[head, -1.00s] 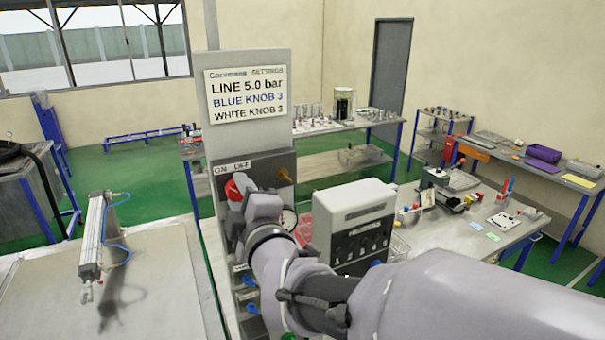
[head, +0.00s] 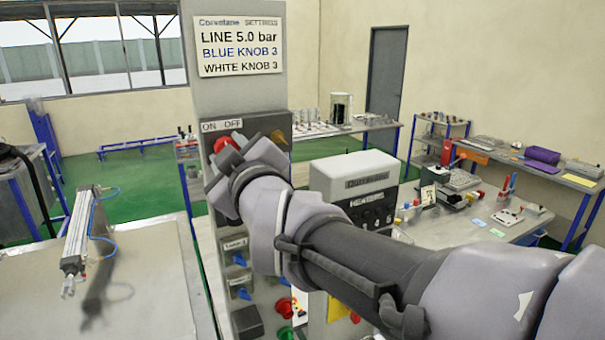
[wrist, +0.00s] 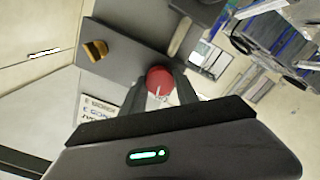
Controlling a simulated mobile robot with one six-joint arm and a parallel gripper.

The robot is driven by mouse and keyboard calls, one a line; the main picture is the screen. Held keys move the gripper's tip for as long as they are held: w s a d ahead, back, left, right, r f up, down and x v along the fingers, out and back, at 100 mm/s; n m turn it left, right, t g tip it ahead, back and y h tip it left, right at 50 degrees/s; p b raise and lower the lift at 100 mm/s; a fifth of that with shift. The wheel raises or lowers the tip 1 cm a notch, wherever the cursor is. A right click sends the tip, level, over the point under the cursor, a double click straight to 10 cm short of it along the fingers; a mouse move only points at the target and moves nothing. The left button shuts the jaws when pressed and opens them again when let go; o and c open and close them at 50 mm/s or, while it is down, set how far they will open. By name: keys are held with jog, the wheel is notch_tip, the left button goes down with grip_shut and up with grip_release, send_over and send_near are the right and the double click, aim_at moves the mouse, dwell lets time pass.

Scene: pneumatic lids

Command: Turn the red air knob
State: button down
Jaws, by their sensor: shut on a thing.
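The red air knob (head: 224,144) sits near the top of the dark grey panel, under the ON and OFF labels. A white part shows at its upper right, below the OFF label. My arm hides much of the knob in the head view. In the wrist view the round red knob (wrist: 157,78) lies between the two fingers of my gripper (wrist: 161,90), which is shut on it. A pale pointed part shows at the knob's near edge.
A brass-coloured fitting (head: 279,136) stands out right of the knob. Blue knobs (head: 238,259) and a red button (head: 285,306) are lower on the panel. A cylinder (head: 77,235) lies on the left bench.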

jog(key=m+b, duration=0.7)
jog(key=m, duration=0.4)
jog(key=shift+r, duration=0.2)
jog(key=shift+m, duration=0.3)
jog(key=c, duration=0.9)
grip_release()
jog(key=shift+f, duration=0.1)
